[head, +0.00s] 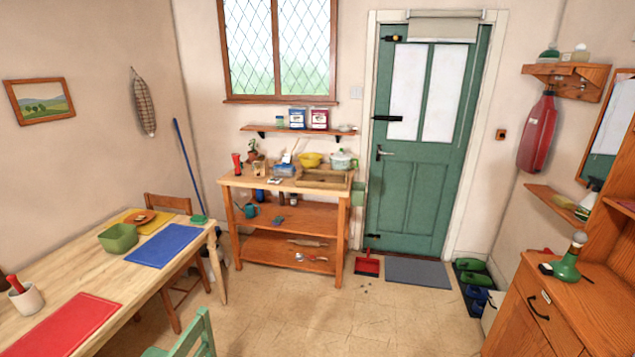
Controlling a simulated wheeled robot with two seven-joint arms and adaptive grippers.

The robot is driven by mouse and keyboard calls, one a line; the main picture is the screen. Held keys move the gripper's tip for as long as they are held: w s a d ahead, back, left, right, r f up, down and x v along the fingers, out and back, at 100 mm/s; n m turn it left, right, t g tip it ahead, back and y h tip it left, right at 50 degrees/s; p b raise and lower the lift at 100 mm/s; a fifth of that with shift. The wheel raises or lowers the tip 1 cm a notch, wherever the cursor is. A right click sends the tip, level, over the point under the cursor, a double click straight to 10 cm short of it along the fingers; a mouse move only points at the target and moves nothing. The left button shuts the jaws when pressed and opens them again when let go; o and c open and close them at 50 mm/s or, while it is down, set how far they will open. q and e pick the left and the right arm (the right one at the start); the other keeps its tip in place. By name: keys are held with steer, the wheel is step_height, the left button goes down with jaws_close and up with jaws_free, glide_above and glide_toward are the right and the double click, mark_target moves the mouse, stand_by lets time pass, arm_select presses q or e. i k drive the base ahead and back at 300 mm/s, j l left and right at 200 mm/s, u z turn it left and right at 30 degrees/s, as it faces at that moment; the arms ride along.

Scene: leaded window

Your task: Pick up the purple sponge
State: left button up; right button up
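I cannot clearly make out a purple sponge in the head view. A small bluish item (278,220) lies on the middle shelf of the wooden workbench (230,181), but it is too small to tell what it is. Neither of my grippers is in view.
A green chair (205,331) stands at the front and a brown chair (168,203) behind the table. A wooden cabinet (540,309) is at the right. A red dustpan (367,265) lies near the green door (425,180). The middle floor is mostly clear.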

mark_target(278, 220)
steer(key=i+l, duration=0.15)
steer(key=i, duration=0.3)
steer(key=i+l, duration=0.15)
steer(key=i, duration=0.25)
steer(key=i+l, duration=0.2)
steer(key=i, duration=0.25)
steer(key=i+l, duration=0.15)
steer(key=i, duration=0.25)
steer(key=i+u, duration=0.05)
